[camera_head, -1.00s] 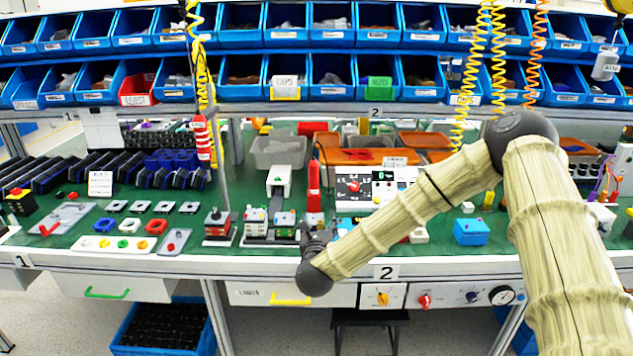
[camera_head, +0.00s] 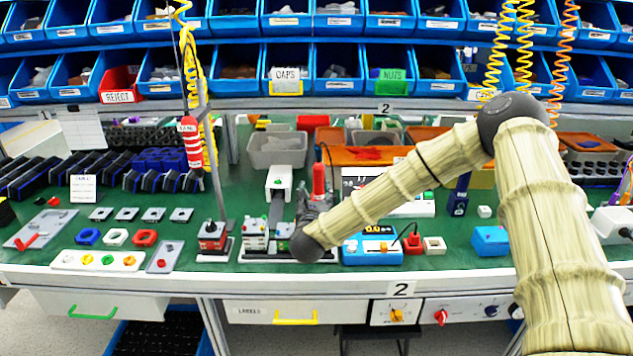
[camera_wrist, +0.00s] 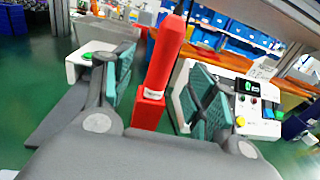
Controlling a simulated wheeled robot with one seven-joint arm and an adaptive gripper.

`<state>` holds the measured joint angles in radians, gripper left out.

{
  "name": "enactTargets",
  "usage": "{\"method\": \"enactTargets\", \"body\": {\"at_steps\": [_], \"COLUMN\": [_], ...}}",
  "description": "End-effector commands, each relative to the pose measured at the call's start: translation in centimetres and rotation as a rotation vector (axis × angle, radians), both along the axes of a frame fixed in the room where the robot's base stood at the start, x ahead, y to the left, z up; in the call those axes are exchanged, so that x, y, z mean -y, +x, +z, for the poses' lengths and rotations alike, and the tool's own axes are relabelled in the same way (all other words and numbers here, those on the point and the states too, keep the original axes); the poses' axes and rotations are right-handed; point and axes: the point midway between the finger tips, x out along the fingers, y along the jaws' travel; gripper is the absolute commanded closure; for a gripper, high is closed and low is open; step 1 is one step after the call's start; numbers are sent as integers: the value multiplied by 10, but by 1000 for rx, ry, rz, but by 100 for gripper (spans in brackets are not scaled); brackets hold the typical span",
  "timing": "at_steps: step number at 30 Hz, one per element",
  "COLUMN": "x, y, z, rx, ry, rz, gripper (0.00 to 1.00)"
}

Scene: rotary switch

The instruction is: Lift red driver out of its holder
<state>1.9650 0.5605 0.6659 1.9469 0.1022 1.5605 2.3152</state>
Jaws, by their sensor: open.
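The red driver (camera_head: 318,181) stands upright on the bench, with its lower part hidden behind my gripper in the head view. In the wrist view the driver (camera_wrist: 166,55) rises between my fingers, slightly tilted in the picture. It sits in a red block-like holder (camera_wrist: 148,113), with a small white label where they meet. My gripper (camera_wrist: 157,75) is open, with one teal-padded finger on each side of the driver and visible gaps on both sides. In the head view my gripper (camera_head: 316,205) is dark and partly hidden by my own wrist.
A white machine with a green button (camera_head: 280,181) stands left of the driver. A white panel with a display (camera_wrist: 258,107) is at right. A blue unit with a display (camera_head: 370,247) sits in front. A red-and-white striped tool (camera_head: 191,142) hangs at left.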

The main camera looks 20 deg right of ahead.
Motion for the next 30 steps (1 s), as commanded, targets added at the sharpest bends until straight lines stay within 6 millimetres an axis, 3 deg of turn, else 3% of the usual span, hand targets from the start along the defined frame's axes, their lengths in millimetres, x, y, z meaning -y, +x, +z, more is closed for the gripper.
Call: {"method": "enactTargets", "body": {"at_steps": [11,21,30], "x": [14,26,28], "y": [26,65,71], "z": [1,1,0], "rx": [0,1,-1], "ry": [0,0,0], "rz": [-4,-2,0], "gripper": [43,43,43]}}
